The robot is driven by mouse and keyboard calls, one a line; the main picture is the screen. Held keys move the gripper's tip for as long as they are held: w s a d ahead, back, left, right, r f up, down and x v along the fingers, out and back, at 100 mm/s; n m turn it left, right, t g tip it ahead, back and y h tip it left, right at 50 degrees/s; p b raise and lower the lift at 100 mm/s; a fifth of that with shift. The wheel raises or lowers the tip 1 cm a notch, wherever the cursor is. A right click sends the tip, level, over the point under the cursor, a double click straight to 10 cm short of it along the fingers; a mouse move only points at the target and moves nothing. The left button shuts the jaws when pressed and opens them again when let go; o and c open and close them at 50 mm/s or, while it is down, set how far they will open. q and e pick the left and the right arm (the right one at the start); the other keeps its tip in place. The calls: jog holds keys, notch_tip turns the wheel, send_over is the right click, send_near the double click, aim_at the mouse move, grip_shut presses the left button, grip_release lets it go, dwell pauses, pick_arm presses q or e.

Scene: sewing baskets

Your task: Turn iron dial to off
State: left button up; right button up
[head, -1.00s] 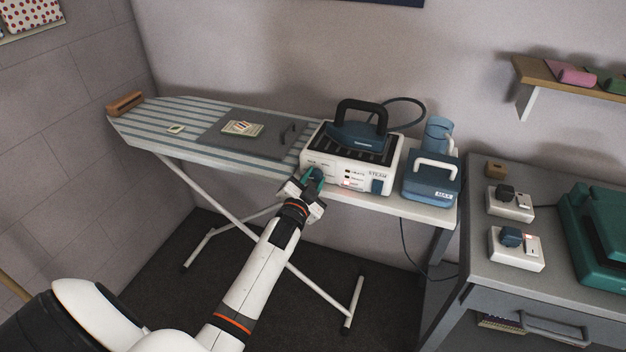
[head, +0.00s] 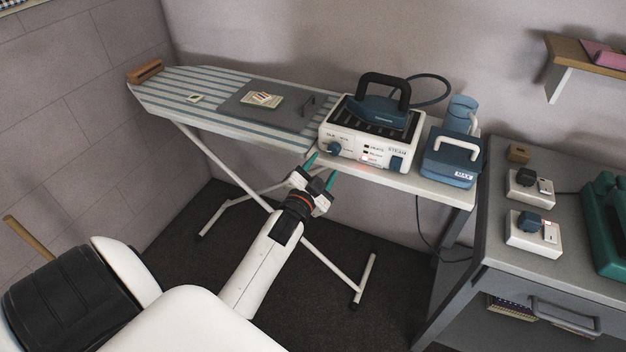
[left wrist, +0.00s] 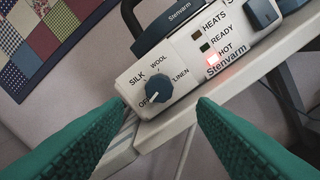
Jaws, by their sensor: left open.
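The iron station (head: 345,147) is a white box on the ironing board, with a blue iron (head: 385,112) resting on its top. Its round dark blue dial (head: 334,148) is on the left of the front panel. In the left wrist view the dial (left wrist: 159,87) sits among labels SILK, WOOL, LINEN and a partly hidden OF. A small pale mark on it faces the lower left, toward OF. The red HOT lamp (left wrist: 212,58) is lit. My left gripper (head: 321,171) is open and empty, just in front of and below the dial, apart from it.
The striped ironing board (head: 222,95) carries a grey mat with a small card. A blue water tank (head: 450,160) stands right of the station. A grey cabinet (head: 490,240) at right holds two switch boxes and a green machine. Floor is clear under the board.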

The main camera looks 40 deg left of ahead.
pick_arm(q)
jog(key=v, duration=0.5)
jog(key=shift+s, duration=0.4)
jog(key=s+d+f+g+h, duration=0.1)
jog(key=s+d+f+g, duration=0.2)
jog(key=f, duration=0.8)
jog(key=s+d+f+n+g+h, duration=0.1)
jog(key=s+d+f+g, duration=0.15)
jog(key=f, duration=0.85)
jog(key=s+d+f+g+h, duration=0.2)
jog(key=s+f, duration=0.2)
jog(key=f, duration=0.8)
jog(key=s+d+f+g, duration=0.1)
jog(key=s+f+g, duration=0.2)
jog(key=s+f, duration=0.3)
jog(key=s+d+f+n+g, duration=0.1)
jog(key=s+f+g, duration=0.2)
jog(key=s, duration=1.1)
jog(key=s+d+f+g, duration=0.2)
jog(key=s+f+g, duration=0.1)
jog(key=s+f, duration=0.6)
jog(key=shift+s, duration=1)
